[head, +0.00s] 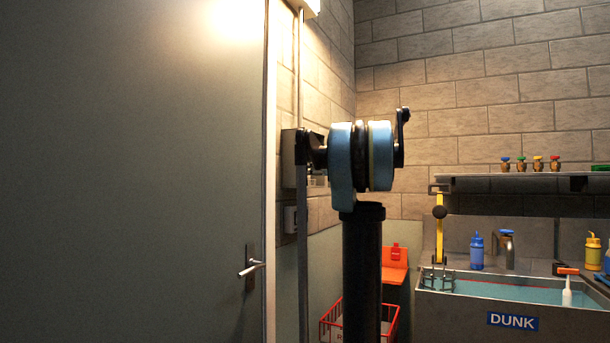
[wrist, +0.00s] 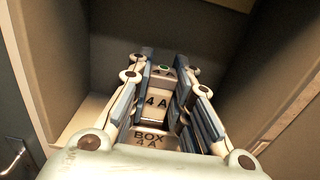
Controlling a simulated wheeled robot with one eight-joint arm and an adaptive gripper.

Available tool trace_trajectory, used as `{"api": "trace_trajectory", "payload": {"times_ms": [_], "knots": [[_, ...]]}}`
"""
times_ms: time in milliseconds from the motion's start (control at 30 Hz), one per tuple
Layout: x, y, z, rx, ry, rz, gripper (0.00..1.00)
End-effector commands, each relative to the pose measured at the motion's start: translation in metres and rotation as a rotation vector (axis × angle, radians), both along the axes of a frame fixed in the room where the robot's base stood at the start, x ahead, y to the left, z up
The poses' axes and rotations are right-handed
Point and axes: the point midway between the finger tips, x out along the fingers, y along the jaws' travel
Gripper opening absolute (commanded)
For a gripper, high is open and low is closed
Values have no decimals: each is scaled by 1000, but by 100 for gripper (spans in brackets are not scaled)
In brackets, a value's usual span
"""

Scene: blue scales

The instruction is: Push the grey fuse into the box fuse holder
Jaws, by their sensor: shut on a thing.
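In the wrist view, my gripper (wrist: 165,72) has its blue-padded fingers closed in on both sides of a pale fuse (wrist: 157,102) marked "4 A". A second "4 A" mark and a small green spot show beyond it, between the fingertips. A pale plate marked "BOX 4A" (wrist: 149,138), which seems to belong to the fuse holder, lies just below the fuse, with a dark gap between them. I cannot tell how deep the fuse sits. In the head view, my arm hides the gripper and fuse.
Box walls (wrist: 55,60) rise close around the gripper in the wrist view. In the head view, a grey wall box (head: 290,160) is partly behind my arm. A door (head: 130,180) stands left; a sink (head: 510,315) and red basket (head: 330,322) are right.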

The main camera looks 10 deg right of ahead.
Motion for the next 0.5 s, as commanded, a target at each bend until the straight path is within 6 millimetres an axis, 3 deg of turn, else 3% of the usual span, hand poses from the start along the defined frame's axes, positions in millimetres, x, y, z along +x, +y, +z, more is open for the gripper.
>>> {"api": "trace_trajectory", "payload": {"times_ms": [500], "knots": [[0,0,-4,0,0,0,0]]}}
